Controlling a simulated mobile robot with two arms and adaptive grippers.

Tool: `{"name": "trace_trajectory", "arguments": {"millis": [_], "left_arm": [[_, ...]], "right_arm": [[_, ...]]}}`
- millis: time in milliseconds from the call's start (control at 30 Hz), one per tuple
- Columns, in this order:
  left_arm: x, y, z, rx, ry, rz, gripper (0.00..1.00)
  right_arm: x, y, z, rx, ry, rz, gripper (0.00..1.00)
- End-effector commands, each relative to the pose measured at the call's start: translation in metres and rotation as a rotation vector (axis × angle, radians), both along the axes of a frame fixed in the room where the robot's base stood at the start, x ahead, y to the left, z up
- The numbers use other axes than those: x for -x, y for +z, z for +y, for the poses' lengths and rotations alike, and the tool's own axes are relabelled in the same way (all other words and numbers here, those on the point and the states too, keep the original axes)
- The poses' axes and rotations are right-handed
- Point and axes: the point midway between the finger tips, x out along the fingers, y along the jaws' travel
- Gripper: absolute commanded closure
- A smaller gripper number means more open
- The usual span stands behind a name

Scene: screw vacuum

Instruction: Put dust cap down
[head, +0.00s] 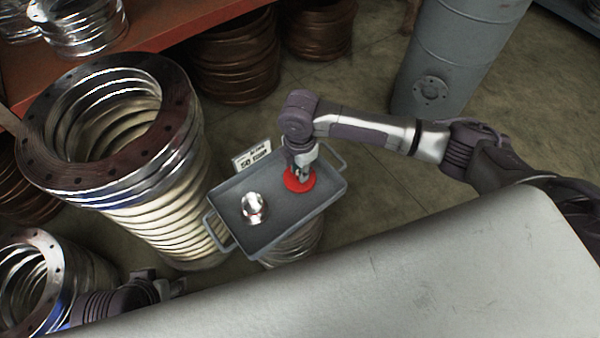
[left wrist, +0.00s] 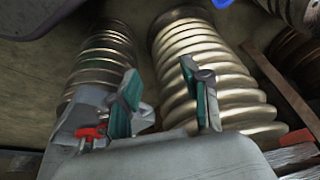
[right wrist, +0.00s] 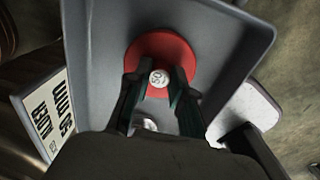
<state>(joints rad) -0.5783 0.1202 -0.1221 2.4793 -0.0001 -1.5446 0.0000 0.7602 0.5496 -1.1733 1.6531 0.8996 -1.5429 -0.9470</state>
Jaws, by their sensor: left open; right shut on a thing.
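The dust cap is a red disc (head: 299,180) with a pale round knob marked 50. It is at the right end of a grey tray (head: 279,238) in the head view. In the right wrist view the red dust cap (right wrist: 178,55) is against the tray floor or just above it; I cannot tell which. My right gripper (right wrist: 157,92) is shut on its knob from above; it also shows in the head view (head: 303,172). My left gripper (left wrist: 160,100) is open and empty, in front of stacked metal rings.
A shiny metal piece (head: 254,207) lies in the tray's left half. A label card (head: 252,157) stands behind the tray. A tall stack of flanged rings (head: 150,190) is left of it. A grey cylinder (head: 455,50) stands at the back right. The tray's middle is clear.

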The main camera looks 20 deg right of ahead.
Motion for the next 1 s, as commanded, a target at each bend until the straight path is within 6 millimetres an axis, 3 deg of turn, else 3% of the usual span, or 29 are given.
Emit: {"name": "trace_trajectory", "arguments": {"millis": [167, 500, 533, 667, 1000], "left_arm": [[-0.019, 0.002, -0.006, 0.019, -0.008, -0.089, 0.52], [-0.018, 0.003, -0.005, 0.017, -0.007, -0.084, 0.52], [-0.017, 0.003, -0.005, 0.016, -0.007, -0.080, 0.52], [-0.017, 0.002, -0.005, 0.016, -0.007, -0.080, 0.52], [-0.017, 0.002, -0.005, 0.017, -0.006, -0.083, 0.52]], "right_arm": [[0.000, -0.013, 0.000, -0.001, 0.000, -0.002, 0.95], [0.000, -0.014, 0.000, 0.000, 0.000, -0.001, 0.95], [0.000, -0.015, 0.000, 0.000, 0.000, -0.001, 0.76], [0.000, -0.015, 0.000, -0.001, 0.000, -0.002, 0.54], [0.000, -0.013, 0.000, -0.001, 0.000, -0.003, 0.52]]}}
